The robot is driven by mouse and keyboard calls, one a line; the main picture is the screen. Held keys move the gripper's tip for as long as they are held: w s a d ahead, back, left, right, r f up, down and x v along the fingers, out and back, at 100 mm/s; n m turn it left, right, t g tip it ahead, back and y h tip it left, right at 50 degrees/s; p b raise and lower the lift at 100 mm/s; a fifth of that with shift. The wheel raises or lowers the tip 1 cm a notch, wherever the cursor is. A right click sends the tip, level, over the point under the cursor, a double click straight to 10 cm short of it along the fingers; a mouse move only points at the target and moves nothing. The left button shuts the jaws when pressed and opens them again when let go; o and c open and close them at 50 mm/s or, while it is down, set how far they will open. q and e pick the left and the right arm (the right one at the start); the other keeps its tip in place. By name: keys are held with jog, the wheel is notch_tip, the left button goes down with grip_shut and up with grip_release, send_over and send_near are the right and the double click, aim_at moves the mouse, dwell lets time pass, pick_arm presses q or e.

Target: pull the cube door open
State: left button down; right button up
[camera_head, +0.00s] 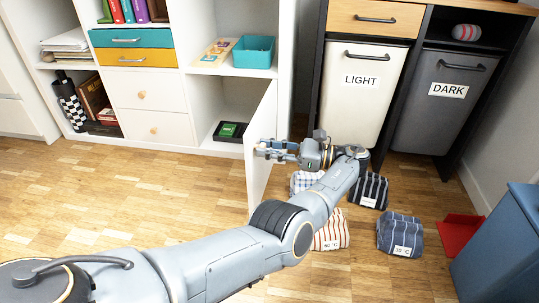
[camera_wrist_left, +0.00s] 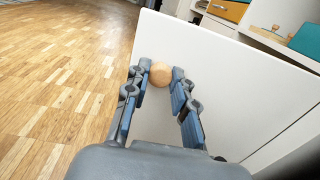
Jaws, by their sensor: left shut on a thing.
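The white cube door (camera_head: 258,183) stands swung out from the shelf, seen nearly edge-on in the head view; its flat face (camera_wrist_left: 215,65) fills much of the left wrist view. A round wooden knob (camera_wrist_left: 160,75) sits on that face. My left gripper (camera_head: 266,150) is at the door's outer side, its fingers on either side of the knob and shut on it. The knob is hidden by the fingers in the head view. The cube compartment (camera_head: 241,95) behind the door is open to view. My right gripper is not in view.
A dark box with a green top (camera_head: 229,131) lies in the compartment. Folded striped laundry bundles (camera_head: 400,232) lie on the floor right of the door, near a red dustpan (camera_head: 459,235). Hampers marked LIGHT (camera_head: 360,110) and DARK (camera_head: 436,115) stand behind. The floor left of the door is clear.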

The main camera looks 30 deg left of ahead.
pick_arm(q)
jog(key=shift+d+f, duration=0.1)
jog(key=shift+d, duration=0.1)
dwell(0.3)
jog(key=c, duration=1.1)
grip_release()
notch_tip(320, 180, up, 10)
